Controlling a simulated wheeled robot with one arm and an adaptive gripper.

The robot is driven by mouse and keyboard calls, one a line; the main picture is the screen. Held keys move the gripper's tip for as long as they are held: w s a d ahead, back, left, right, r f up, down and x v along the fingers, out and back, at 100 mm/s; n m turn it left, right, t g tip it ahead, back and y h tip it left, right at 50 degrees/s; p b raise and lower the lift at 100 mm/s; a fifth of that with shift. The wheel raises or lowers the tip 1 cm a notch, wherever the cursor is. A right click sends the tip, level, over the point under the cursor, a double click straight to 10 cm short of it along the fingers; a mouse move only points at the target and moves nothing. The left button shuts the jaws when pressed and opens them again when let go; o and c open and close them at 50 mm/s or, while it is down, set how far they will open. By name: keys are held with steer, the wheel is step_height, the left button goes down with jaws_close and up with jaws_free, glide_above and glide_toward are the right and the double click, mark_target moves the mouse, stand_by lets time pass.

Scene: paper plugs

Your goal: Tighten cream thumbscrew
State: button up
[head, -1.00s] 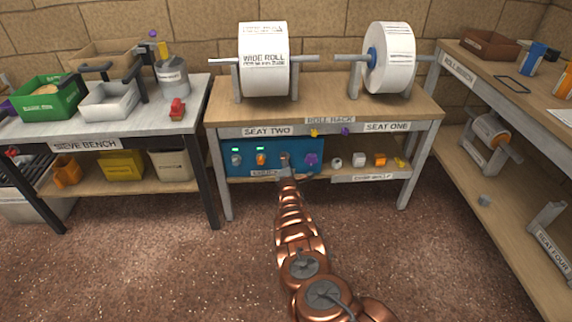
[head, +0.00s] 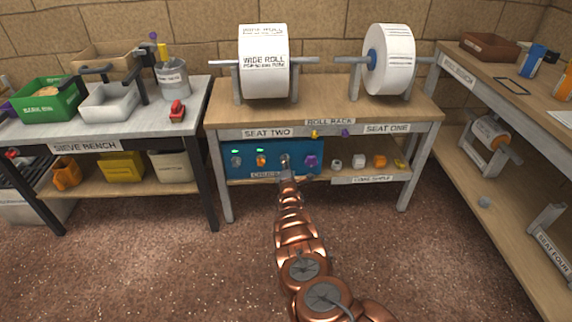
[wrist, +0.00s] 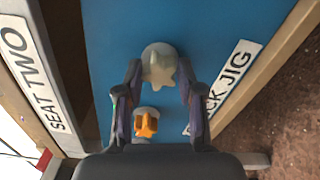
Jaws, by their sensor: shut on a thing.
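The cream thumbscrew (wrist: 160,66) is a pale, star-shaped knob on the blue chuck jig panel (wrist: 215,40). My gripper (wrist: 159,76) is shut on it, with one finger at each side in the wrist view. In the head view my gripper (head: 286,165) is at the front of the blue panel (head: 245,168) and mostly hides the thumbscrew. An orange thumbscrew (wrist: 146,124) sits just below the cream one in the wrist view, close to the left finger.
On the panel, a grey knob (head: 237,160) and the orange thumbscrew (head: 261,160) sit left, a purple one (head: 311,160) right. Green lamps show above the two left knobs. The rack top (head: 325,105) overhangs the panel. Several small parts lie on the shelf to the right.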

steer(key=m+b, duration=0.1)
steer(key=m, duration=2)
steer(key=o, duration=0.5)
jaws_close()
steer(key=shift+r+m+p, duration=0.1)
steer(key=shift+m+p, duration=0.65)
steer(key=shift+m, duration=0.75)
